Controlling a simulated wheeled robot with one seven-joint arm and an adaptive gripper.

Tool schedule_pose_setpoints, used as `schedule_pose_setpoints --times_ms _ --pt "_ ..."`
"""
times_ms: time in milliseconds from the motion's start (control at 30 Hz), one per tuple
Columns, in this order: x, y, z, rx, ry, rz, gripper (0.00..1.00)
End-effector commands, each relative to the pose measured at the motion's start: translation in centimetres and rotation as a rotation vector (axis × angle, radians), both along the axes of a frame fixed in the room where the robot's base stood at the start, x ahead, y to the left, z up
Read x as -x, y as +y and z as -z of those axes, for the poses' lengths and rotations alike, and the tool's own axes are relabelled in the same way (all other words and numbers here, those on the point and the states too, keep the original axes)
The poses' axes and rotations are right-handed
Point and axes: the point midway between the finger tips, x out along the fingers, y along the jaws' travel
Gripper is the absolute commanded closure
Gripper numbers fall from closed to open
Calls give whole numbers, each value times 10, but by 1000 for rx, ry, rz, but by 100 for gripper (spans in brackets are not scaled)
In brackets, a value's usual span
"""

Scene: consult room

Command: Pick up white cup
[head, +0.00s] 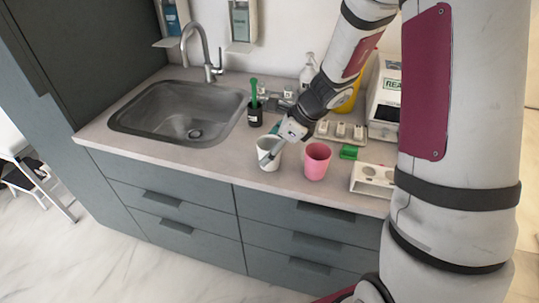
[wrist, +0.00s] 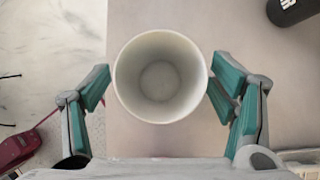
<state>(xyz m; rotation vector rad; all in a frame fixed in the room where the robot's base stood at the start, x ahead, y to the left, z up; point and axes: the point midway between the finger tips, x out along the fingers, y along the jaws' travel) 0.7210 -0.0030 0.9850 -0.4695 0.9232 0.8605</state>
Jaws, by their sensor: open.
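The white cup (head: 268,153) stands upright on the counter near its front edge, left of a pink cup (head: 317,161). In the wrist view I look down into the open, empty white cup (wrist: 160,77). My gripper (wrist: 160,88) is open, with one finger on each side of the cup. The left finger is slightly apart from the cup, and the right finger is very close to its rim; I cannot tell if it touches. In the head view my gripper (head: 271,155) is at the cup and hides part of it.
A sink (head: 180,110) is set into the counter (head: 220,160) at the left. A black container with a green item (head: 254,112) stands behind the cup. A green block (head: 349,152), a white rack (head: 372,180) and a white tray (head: 340,132) stand to the right.

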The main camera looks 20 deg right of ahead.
Motion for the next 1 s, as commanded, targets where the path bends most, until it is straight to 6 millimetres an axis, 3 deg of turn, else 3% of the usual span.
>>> schedule_pose_setpoints --times_ms 333,567,1000 --pt "-3 4 7 0 0 0 24" --pt "-3 4 6 0 0 0 74" --pt "-3 4 5 0 -2 0 74"
